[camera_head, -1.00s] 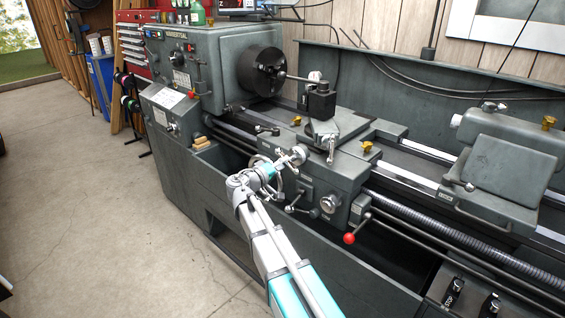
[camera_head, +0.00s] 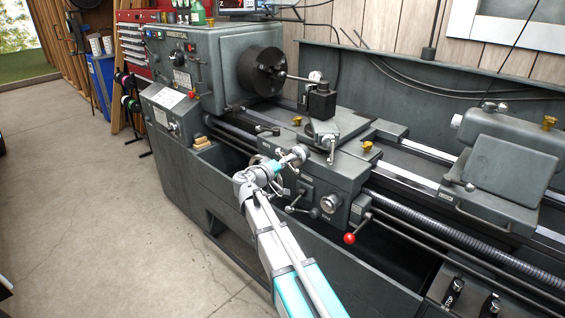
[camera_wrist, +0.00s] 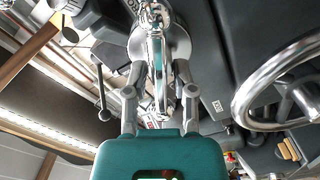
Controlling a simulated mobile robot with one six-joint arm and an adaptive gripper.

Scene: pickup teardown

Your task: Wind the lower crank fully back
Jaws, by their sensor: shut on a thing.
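The lower crank (camera_wrist: 154,18) is a bright chrome part with a round grey hub behind it, at the top middle of the wrist view. My gripper (camera_wrist: 158,75) is shut on its handle, with one finger on each side. In the head view my gripper (camera_head: 283,163) is at the front of the lathe carriage, and my wrist and fingers partly hide the crank there. I cannot tell the crank's exact angle.
A large chrome handwheel (camera_wrist: 240,105) is close to the right of my gripper in the wrist view. A red-knobbed lever (camera_head: 350,238) and a round dial (camera_head: 329,204) are right of my gripper. Open concrete floor (camera_head: 120,220) lies to the left.

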